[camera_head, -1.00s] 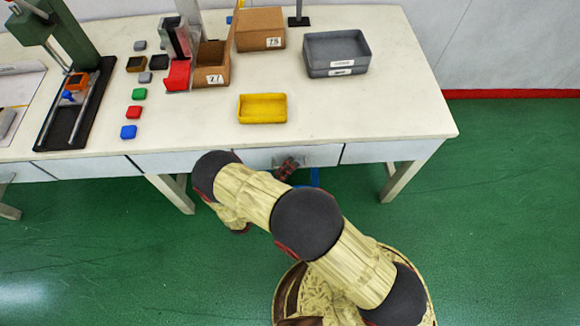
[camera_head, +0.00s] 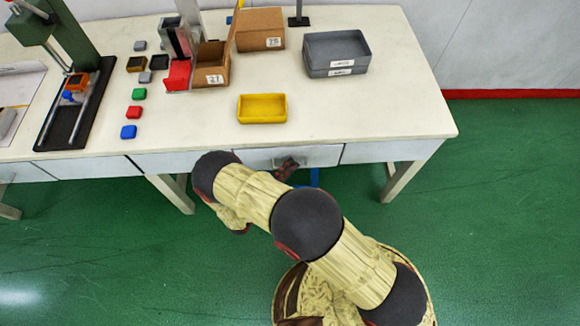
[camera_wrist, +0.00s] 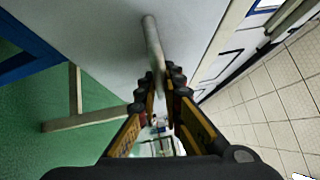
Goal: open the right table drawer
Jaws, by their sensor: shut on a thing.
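The right table drawer (camera_head: 322,156) is a pale grey front under the white table's edge, and it looks flush with the table. Its handle is a grey bar, seen end-on in the wrist view (camera_wrist: 152,42). My gripper (camera_wrist: 164,78) has its fingertips together on the near part of this handle bar. In the head view my gripper (camera_head: 287,166) is at the drawer front, partly hidden behind my arm. The drawer face also fills the upper middle of the wrist view (camera_wrist: 185,30).
On the white table (camera_head: 350,115) are a yellow tray (camera_head: 263,108), a grey bin (camera_head: 337,54), cardboard boxes (camera_head: 261,30) and several small coloured blocks. A table leg (camera_head: 408,180) stands at the right.

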